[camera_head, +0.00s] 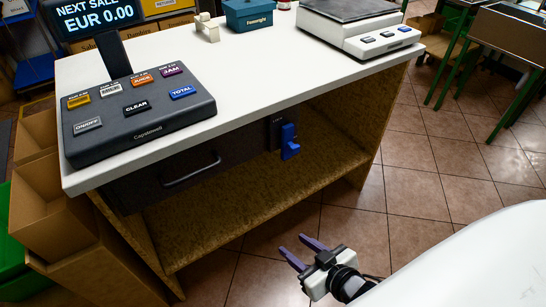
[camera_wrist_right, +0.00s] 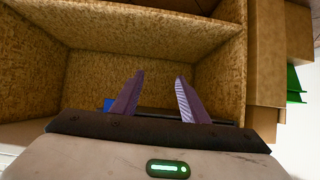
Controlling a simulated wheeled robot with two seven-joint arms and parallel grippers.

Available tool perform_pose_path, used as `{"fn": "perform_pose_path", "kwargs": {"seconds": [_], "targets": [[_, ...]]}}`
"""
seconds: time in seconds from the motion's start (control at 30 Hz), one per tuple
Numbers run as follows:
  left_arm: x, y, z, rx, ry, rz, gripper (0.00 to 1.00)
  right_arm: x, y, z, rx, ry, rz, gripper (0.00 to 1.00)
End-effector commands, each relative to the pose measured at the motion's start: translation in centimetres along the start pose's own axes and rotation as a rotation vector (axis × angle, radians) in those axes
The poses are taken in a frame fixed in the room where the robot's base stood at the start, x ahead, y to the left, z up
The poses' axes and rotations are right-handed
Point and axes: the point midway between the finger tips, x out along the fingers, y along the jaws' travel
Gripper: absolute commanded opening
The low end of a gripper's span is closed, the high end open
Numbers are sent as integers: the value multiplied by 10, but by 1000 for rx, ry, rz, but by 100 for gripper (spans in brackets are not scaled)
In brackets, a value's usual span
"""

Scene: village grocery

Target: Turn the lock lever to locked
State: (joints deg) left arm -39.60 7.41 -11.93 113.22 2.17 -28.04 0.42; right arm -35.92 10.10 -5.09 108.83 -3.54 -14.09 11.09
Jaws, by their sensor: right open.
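The blue lock lever (camera_head: 289,141) is on the right part of the dark drawer front (camera_head: 165,183) under the counter, beside a small dark plate with marks too small to read. It appears to hang roughly upright. My right gripper (camera_head: 291,244) is open and empty, low in front of the counter, below the lever and clear of it. In the right wrist view its two purple fingers (camera_wrist_right: 160,75) stand apart with nothing between them. A small blue patch (camera_wrist_right: 107,104) shows beside them, mostly hidden by the gripper body; it may be the lever. My left gripper is not in view.
The white counter top (camera_head: 255,75) carries a cash register keypad (camera_head: 135,115), a blue box (camera_head: 248,14) and a scale (camera_head: 360,30). A drawer handle (camera_head: 190,170) sticks out left of the lever. Cardboard boxes (camera_head: 50,205) stand at left. The tiled floor (camera_head: 415,185) is open at right.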

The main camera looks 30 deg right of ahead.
Motion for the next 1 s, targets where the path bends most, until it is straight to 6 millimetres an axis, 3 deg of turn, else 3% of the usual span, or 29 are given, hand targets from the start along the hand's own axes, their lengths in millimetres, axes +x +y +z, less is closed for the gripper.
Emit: {"fn": "perform_pose_path", "kwargs": {"seconds": [0.03,0.1,0.2,0.3,0.47,1.0], "targets": [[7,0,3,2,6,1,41,13,34,-16,-3,99,40,41],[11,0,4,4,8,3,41,19,72,-47,2,235,67,41],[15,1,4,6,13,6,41,19,109,-85,-3,397,66,41],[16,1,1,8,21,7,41,15,129,-111,-10,501,42,41],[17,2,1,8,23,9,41,17,137,-130,-14,560,18,41],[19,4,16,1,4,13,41,90,138,-175,-12,558,18,41]]}}
